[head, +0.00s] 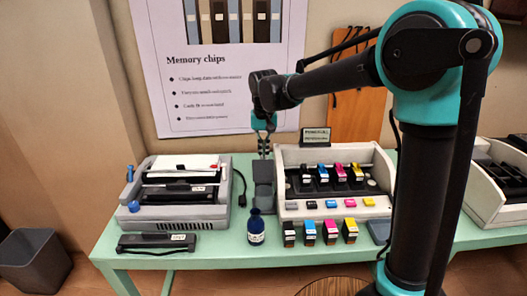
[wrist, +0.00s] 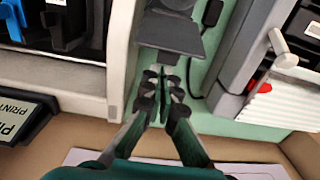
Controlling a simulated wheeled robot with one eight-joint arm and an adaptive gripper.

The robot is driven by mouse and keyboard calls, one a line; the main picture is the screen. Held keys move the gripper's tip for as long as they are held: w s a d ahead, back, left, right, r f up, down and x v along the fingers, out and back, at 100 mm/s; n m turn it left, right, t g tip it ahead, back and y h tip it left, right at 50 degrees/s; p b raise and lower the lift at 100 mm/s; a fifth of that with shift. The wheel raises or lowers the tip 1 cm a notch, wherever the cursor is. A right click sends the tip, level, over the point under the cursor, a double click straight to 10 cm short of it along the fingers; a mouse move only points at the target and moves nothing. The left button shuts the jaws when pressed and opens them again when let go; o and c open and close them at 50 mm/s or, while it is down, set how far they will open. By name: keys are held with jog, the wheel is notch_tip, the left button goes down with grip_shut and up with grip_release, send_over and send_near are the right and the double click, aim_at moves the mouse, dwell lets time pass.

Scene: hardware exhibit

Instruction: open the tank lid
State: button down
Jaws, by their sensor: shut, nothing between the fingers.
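A dark grey flat piece (head: 264,172) with a block below it stands between the two machines. It may be the tank lid, but I cannot tell for certain. In the wrist view the dark grey plate (wrist: 170,33) lies just beyond my fingertips. My gripper (head: 263,150) points down above this piece, at the back of the table. In the wrist view my gripper (wrist: 161,85) has its fingers together and empty. I cannot tell whether the fingertips touch the plate. A dark blue bottle (head: 256,231) stands in front of the grey piece.
A grey printer (head: 165,211) stands left, with a cable (head: 240,188) beside it. A white cartridge unit (head: 384,208) with a small sign (head: 315,136) stands right. Several coloured cartridges (head: 331,232) and a dark flat device (head: 157,242) lie in front. The green table's (head: 210,245) front strip is partly clear.

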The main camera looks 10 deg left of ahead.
jog(key=shift+s, duration=0.1)
jog(key=shift+s+d+r+t, duration=0.15)
jog(key=shift+s+r+t, duration=0.2)
jog(key=shift+s, duration=0.15)
jog(key=shift+s+d+r+t, duration=0.15)
jog(key=shift+s+r+t, duration=0.1)
jog(key=shift+s+t, duration=0.15)
